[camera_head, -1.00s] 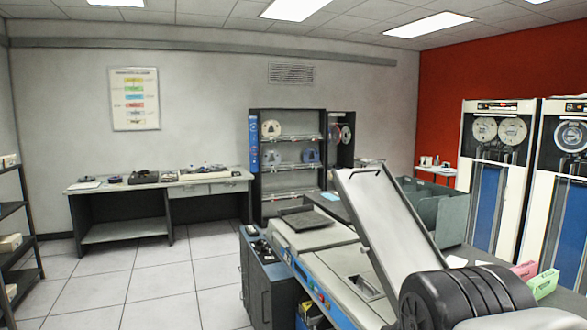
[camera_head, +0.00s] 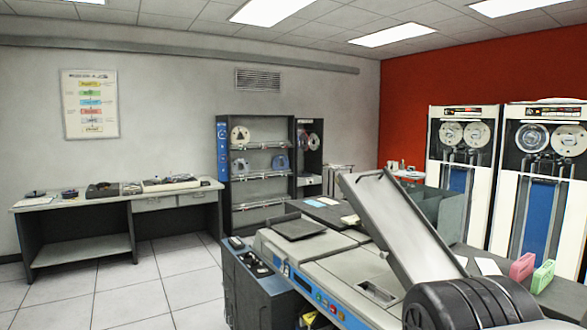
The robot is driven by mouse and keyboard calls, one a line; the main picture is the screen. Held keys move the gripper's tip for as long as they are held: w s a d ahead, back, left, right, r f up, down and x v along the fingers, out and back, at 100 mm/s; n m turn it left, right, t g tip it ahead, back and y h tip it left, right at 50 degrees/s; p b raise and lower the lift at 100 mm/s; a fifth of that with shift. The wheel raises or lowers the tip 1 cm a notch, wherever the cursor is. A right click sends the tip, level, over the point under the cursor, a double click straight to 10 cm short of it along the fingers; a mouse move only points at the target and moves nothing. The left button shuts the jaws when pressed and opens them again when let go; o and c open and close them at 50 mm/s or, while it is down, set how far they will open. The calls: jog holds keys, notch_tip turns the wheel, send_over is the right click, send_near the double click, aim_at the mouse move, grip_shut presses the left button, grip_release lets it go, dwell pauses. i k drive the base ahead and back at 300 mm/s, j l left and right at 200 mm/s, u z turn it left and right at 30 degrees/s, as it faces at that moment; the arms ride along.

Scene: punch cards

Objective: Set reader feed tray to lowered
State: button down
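The card reader (camera_head: 350,265) is a long grey and white machine with a blue front strip and small buttons, at the lower middle and right. A long, pale metal panel with dark edges, which looks like its feed tray (camera_head: 405,235), stands raised. It slants from its upper end at the left down to the right, well above the reader's top. Its lower end is partly hidden behind a black ribbed part, probably of my arm. A flat dark plate (camera_head: 300,228) lies on the reader's left end. My gripper's fingers are not in view.
A dark cabinet (camera_head: 243,290) with small items on top stands against the reader's left side. Pink (camera_head: 522,267) and green (camera_head: 543,276) holders stand on the surface behind the reader at right. Tape drives (camera_head: 462,165) stand beyond. The tiled floor (camera_head: 120,300) at left is clear.

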aim_at(413, 249)
jog(key=i+j+u, duration=0.1)
jog(key=i, duration=0.3)
jog(key=i+j+u, duration=0.1)
jog(key=i+j, duration=0.35)
jog(key=i, duration=0.4)
jog(key=k+u, duration=0.05)
